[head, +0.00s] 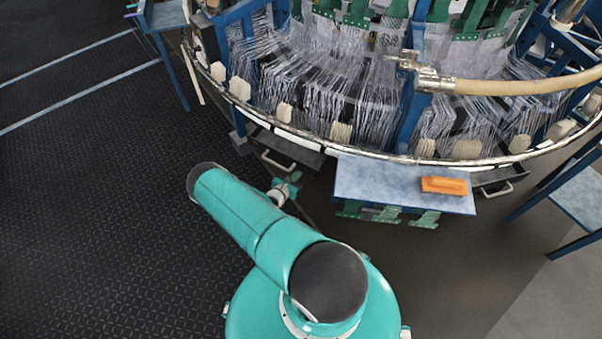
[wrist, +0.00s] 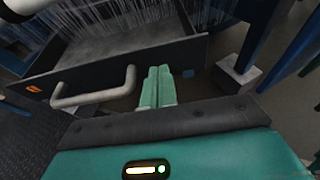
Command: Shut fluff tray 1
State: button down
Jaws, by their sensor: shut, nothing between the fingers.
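A dark fluff tray (wrist: 92,72) with a pale bar handle (wrist: 97,91) fills the upper left of the wrist view. Its grey inside shows behind the front panel, so it stands pulled out to some extent. In the head view a tray (head: 288,147) with a handle (head: 278,163) hangs under the loom rim, close to my gripper. My gripper (wrist: 158,84) is shut and empty, its green fingers in front of the tray panel, right of the handle. I cannot tell whether they touch it. In the head view my wrist (head: 284,189) shows just below this tray; the fingertips are unclear.
A blue-grey shelf (head: 385,183) with an orange block (head: 444,186) juts out right of my gripper, green brackets below it. Another tray handle (head: 497,190) shows further right. A blue post on a pale foot (wrist: 236,80) stands right of the tray. Floor at left is clear.

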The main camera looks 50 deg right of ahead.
jog(key=v, duration=0.9)
jog(key=shift+a, duration=0.35)
jog(key=shift+r, duration=0.1)
jog(key=w+a+r+m+g+y, duration=0.1)
jog(key=w+a+r+m+y, duration=0.3)
jog(key=r, duration=0.8)
jog(key=a+r+m+g, duration=0.25)
jog(key=r+m, duration=0.25)
jog(key=r, duration=0.6)
jog(key=w+a+r+m+g+y, duration=0.15)
jog(key=a+r+m, duration=0.3)
jog(key=r, duration=0.75)
jog(key=s+a+r+m+t+y, duration=0.2)
jog(key=s+a+r, duration=0.3)
jog(key=r, duration=0.4)
jog(key=s+a+r+m+t+y, duration=0.2)
jog(key=s+a+r, duration=0.4)
jog(key=r, duration=0.3)
jog(key=s+a+r+m+t+y, duration=0.2)
jog(key=s+a+r+t+y, duration=0.2)
jog(key=r, duration=0.5)
jog(key=shift+s+a+r+y, duration=0.15)
jog(key=shift+s+a+y, duration=0.45)
jog(key=shift+s, duration=0.55)
